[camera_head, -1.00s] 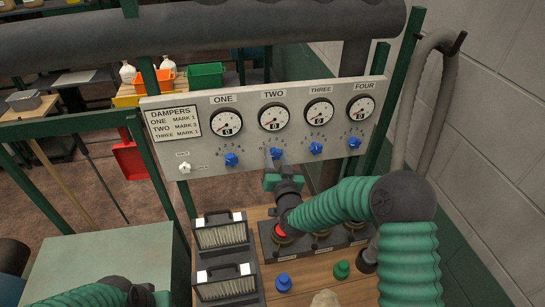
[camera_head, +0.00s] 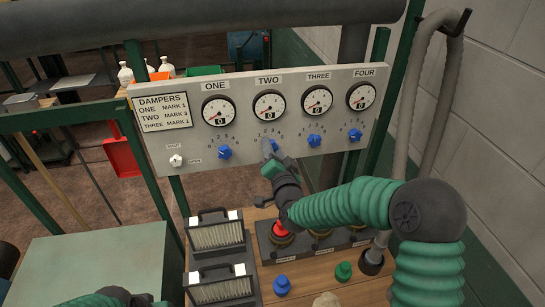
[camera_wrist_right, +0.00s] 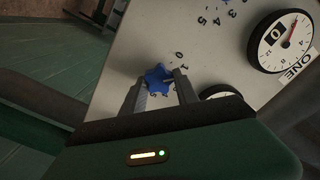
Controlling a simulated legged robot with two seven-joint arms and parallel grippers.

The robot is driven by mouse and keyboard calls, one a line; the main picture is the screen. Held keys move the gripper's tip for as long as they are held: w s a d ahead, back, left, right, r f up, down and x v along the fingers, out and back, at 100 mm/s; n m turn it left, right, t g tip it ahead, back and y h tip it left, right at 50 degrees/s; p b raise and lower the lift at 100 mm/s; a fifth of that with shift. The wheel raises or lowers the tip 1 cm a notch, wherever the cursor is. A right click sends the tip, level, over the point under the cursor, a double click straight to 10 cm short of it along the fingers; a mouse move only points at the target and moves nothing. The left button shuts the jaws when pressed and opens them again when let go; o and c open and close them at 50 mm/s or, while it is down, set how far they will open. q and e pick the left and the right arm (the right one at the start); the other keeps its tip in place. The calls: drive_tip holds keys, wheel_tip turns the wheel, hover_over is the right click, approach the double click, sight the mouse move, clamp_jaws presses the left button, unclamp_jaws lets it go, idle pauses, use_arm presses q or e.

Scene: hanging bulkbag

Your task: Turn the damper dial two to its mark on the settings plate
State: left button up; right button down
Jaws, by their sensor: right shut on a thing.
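The blue damper dial two (camera_head: 273,146) sits on the white panel below the gauge labelled TWO (camera_head: 269,105), whose window seems to show 0. My right gripper (camera_head: 269,152) comes from below and is shut on this dial. The settings plate (camera_head: 163,112) at the panel's left appears to read TWO MARK 3. Of my left arm only a part shows at the bottom edge; its fingers are out of sight.
Blue dials one (camera_head: 224,152), three (camera_head: 314,140) and four (camera_head: 355,135) flank dial two. A white knob (camera_head: 176,160) sits at lower left. Below are two filter boxes (camera_head: 217,236), a red knob (camera_head: 281,228) near my right wrist, and blue (camera_head: 282,284) and green (camera_head: 343,270) knobs on the bench.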

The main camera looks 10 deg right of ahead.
drive_tip(key=shift+f+m+b, duration=0.25)
drive_tip(key=shift+m+b, duration=1.5)
drive_tip(key=shift+m, duration=0.2)
drive_tip(key=shift+f+m+b, duration=0.2)
drive_tip(key=shift+m+b, duration=1.55)
drive_tip(key=shift+m, duration=0.15)
drive_tip(key=shift+f+m+b, duration=0.25)
drive_tip(key=shift+m+b, duration=1.5)
drive_tip(key=shift+m, duration=0.2)
drive_tip(key=c, duration=1.2)
unclamp_jaws()
drive_tip(key=shift+s, duration=0.1)
drive_tip(key=shift+o, duration=1.3)
drive_tip(key=shift+r, duration=0.15)
drive_tip(key=shift+d+r, duration=0.1)
drive_tip(key=shift+d, duration=0.05)
